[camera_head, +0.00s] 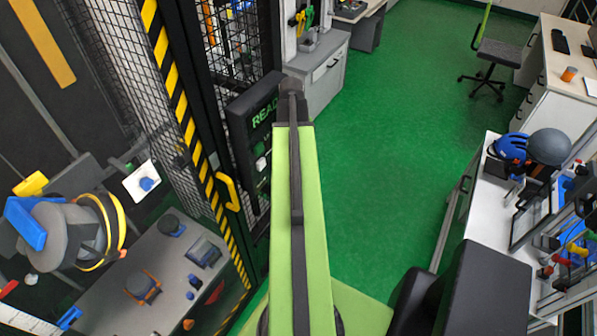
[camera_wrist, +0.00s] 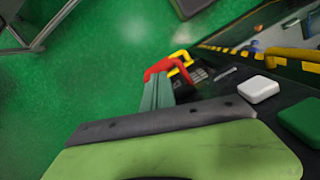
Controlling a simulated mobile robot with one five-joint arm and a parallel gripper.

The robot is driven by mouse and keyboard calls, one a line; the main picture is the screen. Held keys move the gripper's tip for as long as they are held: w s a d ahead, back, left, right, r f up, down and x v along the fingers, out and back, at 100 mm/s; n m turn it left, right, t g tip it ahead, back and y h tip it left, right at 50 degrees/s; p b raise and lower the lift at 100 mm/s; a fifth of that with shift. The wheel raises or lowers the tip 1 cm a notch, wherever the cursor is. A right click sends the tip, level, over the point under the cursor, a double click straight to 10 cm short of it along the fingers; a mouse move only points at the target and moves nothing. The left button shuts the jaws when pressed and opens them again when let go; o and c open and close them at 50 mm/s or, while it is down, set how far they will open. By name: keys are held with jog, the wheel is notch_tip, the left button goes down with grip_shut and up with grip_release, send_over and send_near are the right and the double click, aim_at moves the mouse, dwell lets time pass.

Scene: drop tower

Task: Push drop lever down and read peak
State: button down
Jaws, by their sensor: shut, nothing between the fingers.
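The drop tower's dark control panel (camera_head: 253,112) stands left of my arm in the head view, with green letters starting "READ" and the rest cut off by my arm. In the wrist view, my gripper (camera_wrist: 157,84) shows as grey-green fingers, shut and empty. A red handle-like part (camera_wrist: 168,66), apparently the drop lever, is right at the fingertips; I cannot tell whether they touch. A yellow part (camera_wrist: 181,60) is just behind it. A white button (camera_wrist: 258,89) and a green button (camera_wrist: 302,121) sit to the right. No peak number is readable.
A yellow door handle (camera_head: 230,191) and yellow-black striped frame (camera_head: 172,82) are left of the panel. Behind the mesh is a round grey headform (camera_head: 72,232) with yellow band. A white bench (camera_head: 492,240) with helmets (camera_head: 548,147) stands right. Green floor (camera_head: 385,130) between is clear.

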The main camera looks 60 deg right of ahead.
jog(key=shift+s+f+b, duration=0.2)
jog(key=shift+f+b, duration=0.35)
jog(key=shift+f, duration=0.45)
